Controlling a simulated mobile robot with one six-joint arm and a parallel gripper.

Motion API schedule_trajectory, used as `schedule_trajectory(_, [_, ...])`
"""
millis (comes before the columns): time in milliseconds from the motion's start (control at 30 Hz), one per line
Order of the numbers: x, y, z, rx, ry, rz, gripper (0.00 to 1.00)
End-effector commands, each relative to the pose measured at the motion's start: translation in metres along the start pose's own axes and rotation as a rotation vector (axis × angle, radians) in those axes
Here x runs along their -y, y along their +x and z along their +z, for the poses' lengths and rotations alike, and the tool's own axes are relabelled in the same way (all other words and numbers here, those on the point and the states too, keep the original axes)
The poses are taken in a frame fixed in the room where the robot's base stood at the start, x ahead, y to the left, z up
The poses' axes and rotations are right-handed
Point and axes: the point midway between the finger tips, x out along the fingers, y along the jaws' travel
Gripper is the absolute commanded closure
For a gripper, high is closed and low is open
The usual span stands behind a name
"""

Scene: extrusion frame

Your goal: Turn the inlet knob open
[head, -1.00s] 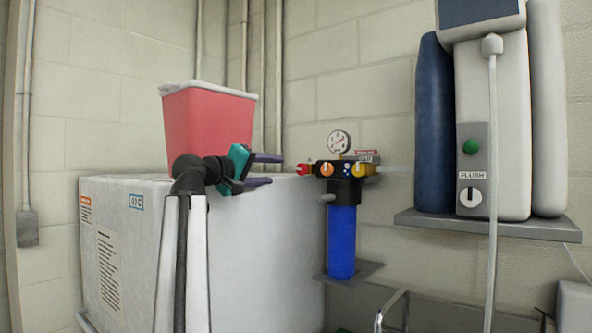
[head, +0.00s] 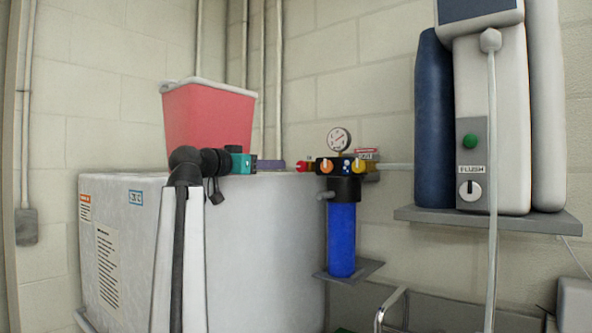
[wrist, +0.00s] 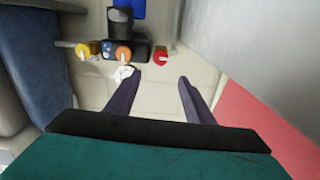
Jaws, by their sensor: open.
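My gripper (wrist: 159,80), with a teal body and two dark purple fingers, is open and empty. In the head view it (head: 270,165) points right toward the filter unit, its fingers overlapping edge-on. The unit has a red knob (head: 302,166) at its left end, an orange knob (head: 326,165) in the middle and a yellow knob (head: 358,167) at the right. No readable label shows which knob is the inlet. In the wrist view, the red knob (wrist: 160,57) lies ahead of the gap between the fingertips, apart from them. The orange knob (wrist: 123,53) is beyond the left fingertip.
A pressure gauge (head: 339,139) stands above the manifold and a blue filter housing (head: 341,240) hangs below. A white box-shaped cabinet (head: 265,250) carries a red bin (head: 206,125) close behind my arm. A dispenser (head: 492,120) with a flush knob stands on a shelf at the right.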

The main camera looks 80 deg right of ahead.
Motion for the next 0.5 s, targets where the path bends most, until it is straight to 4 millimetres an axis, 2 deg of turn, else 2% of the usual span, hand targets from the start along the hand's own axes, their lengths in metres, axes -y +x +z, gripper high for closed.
schedule_trajectory(500, [-0.0001, -0.0056, 0.0028, -0.006, 0.017, -0.007, 0.52])
